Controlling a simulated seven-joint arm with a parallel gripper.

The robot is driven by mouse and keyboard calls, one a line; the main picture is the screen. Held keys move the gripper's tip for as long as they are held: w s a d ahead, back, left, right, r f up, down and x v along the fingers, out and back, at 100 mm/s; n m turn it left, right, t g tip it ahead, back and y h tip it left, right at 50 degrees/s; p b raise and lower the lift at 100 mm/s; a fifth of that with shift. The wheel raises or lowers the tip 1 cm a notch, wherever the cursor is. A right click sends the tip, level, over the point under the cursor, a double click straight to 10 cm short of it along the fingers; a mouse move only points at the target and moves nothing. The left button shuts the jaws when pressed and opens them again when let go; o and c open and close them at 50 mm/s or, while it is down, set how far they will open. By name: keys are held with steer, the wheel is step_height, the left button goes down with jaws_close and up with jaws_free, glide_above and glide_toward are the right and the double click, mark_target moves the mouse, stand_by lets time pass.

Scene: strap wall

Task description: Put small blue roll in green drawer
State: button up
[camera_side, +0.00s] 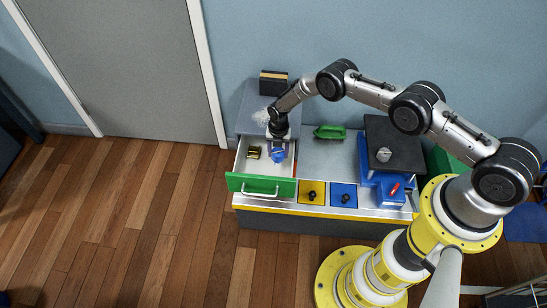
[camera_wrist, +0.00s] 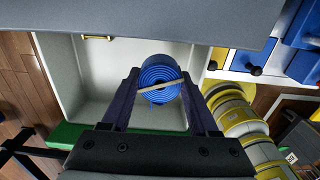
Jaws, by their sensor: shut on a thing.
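The small blue roll (camera_side: 279,157) is between the fingers of my gripper (camera_side: 277,147), which is shut on it. In the wrist view the roll (camera_wrist: 160,77) shows its wound spiral face between my two fingers (camera_wrist: 160,84), with a pale strip across it. The green drawer (camera_side: 262,185) is pulled open, with a green front and a pale inside. The roll is over or inside the right part of the open drawer. I cannot tell if it touches the drawer floor (camera_wrist: 106,70).
A small brass-coloured item (camera_side: 254,152) lies in the drawer's left part. Closed yellow (camera_side: 311,193) and blue (camera_side: 343,195) drawers are to the right. A green object (camera_side: 329,132) lies on the counter. A dark-topped blue unit (camera_side: 392,145) stands further right.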

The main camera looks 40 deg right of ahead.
mark_target(274, 163)
steer(key=shift+w+a+f, duration=0.1)
steer(key=shift+w+f, duration=0.55)
steer(key=shift+f, duration=0.2)
steer(key=shift+w+f, duration=0.6)
steer(key=shift+f, duration=1.6)
steer(key=o, duration=1.3)
steer(key=shift+r, duration=0.1)
